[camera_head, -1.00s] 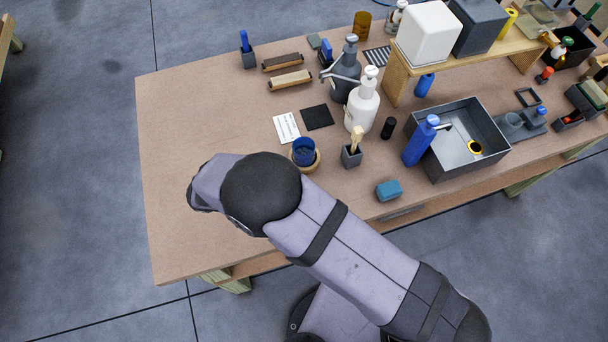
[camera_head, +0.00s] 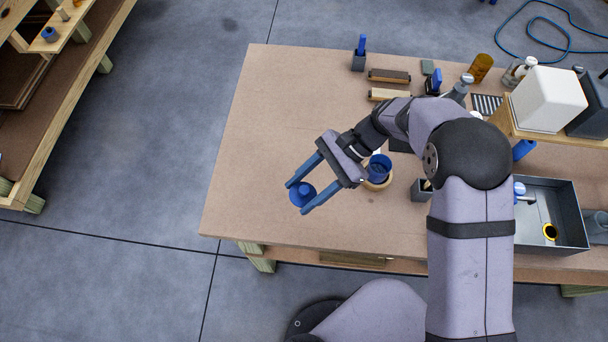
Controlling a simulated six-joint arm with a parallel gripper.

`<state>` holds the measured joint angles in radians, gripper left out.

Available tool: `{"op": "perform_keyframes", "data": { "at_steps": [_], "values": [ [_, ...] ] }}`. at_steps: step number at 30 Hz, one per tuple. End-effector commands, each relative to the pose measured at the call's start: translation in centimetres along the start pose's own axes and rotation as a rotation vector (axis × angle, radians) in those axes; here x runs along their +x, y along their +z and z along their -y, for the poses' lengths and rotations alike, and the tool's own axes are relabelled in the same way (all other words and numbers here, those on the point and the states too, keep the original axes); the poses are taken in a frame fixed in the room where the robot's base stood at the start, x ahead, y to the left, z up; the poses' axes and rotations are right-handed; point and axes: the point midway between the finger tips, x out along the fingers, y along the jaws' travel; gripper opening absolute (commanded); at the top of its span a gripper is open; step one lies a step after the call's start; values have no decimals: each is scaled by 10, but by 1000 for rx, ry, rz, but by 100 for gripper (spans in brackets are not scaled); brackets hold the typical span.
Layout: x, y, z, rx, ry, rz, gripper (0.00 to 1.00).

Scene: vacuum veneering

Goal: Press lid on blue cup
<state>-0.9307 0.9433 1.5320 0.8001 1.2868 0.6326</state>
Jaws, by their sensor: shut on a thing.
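The blue cup (camera_head: 379,164) stands in a round wooden ring (camera_head: 378,185) on the table, just right of my gripper's body. My gripper (camera_head: 298,198) points to the lower left, its two blue fingers shut on a round blue lid (camera_head: 302,192) with a raised knob. The lid is left of the cup and apart from it, over the front left part of the table. Its height above the table is hard to tell. The cup's top looks open, and my arm passes close behind it.
A grey metal bin (camera_head: 563,205) stands at the right. Two blocks (camera_head: 389,76) (camera_head: 388,94) and a dark holder with a blue item (camera_head: 359,60) are at the back. The brown tabletop (camera_head: 262,130) is clear on the left. My arm hides part of the middle.

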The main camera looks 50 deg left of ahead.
Motion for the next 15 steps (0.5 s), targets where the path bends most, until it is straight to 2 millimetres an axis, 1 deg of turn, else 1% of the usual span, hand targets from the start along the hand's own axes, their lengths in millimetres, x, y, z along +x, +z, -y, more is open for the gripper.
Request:
{"op": "perform_keyframes", "data": {
  "at_steps": [1, 3, 5, 6, 10, 12, 15],
  "values": [
    [-23, -8, 8, 59, -75, -9, 25],
    [-50, -20, 16, 135, -162, -21, 25],
    [-73, -31, 19, 191, -226, -32, 25],
    [-88, -39, 19, 226, -264, -39, 25],
    [-130, -64, 13, 318, -359, -62, 25],
    [-147, -75, 7, 358, -394, -75, 25],
    [-166, -88, -2, 400, -430, -93, 25]
  ]
}}
